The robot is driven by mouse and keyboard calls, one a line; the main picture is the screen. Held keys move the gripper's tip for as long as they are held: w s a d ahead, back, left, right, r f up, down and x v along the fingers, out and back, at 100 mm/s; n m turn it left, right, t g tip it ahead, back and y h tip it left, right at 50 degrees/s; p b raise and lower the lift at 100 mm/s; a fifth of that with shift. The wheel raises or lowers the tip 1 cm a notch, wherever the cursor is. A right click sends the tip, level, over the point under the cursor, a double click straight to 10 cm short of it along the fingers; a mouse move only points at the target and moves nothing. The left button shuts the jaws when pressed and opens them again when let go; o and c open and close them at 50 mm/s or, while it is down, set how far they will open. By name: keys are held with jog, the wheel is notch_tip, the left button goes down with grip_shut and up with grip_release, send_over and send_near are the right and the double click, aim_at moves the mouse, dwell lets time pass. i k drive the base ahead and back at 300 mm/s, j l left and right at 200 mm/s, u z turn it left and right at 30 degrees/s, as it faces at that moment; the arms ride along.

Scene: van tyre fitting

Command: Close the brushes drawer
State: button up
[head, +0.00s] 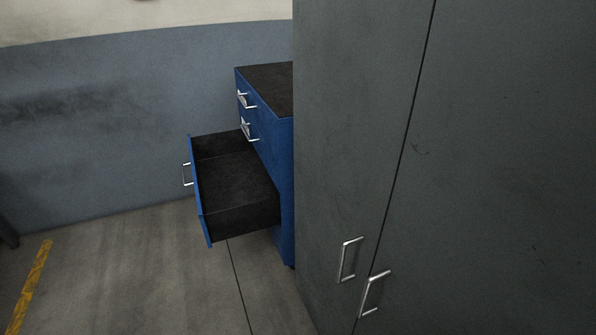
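A blue drawer cabinet (276,155) with a dark top stands behind a tall grey cabinet, which hides its right part. Its lowest visible drawer (235,179) is pulled well out to the left. The inside of this drawer is dark and looks empty. A silver handle (186,174) is on its blue front. Two drawers above, with silver handles (246,99) and (249,130), look shut. No label is readable, so I cannot tell which drawer is for brushes. My gripper is not in view.
The tall grey cabinet (450,130) with two silver door handles (350,259) fills the right side, doors shut. Concrete floor (130,270) left of the open drawer is clear, with a yellow line (35,287). A grey-blue wall (100,130) stands behind.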

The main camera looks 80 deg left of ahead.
aim_at(236, 195)
jog(key=u, duration=3.2)
jog(key=i+j+z, duration=0.2)
jog(key=i+j, duration=0.4)
jog(key=i, duration=0.25)
jog(key=i+j+z, duration=0.2)
jog(key=i+j, duration=0.55)
jog(key=i, duration=0.05)
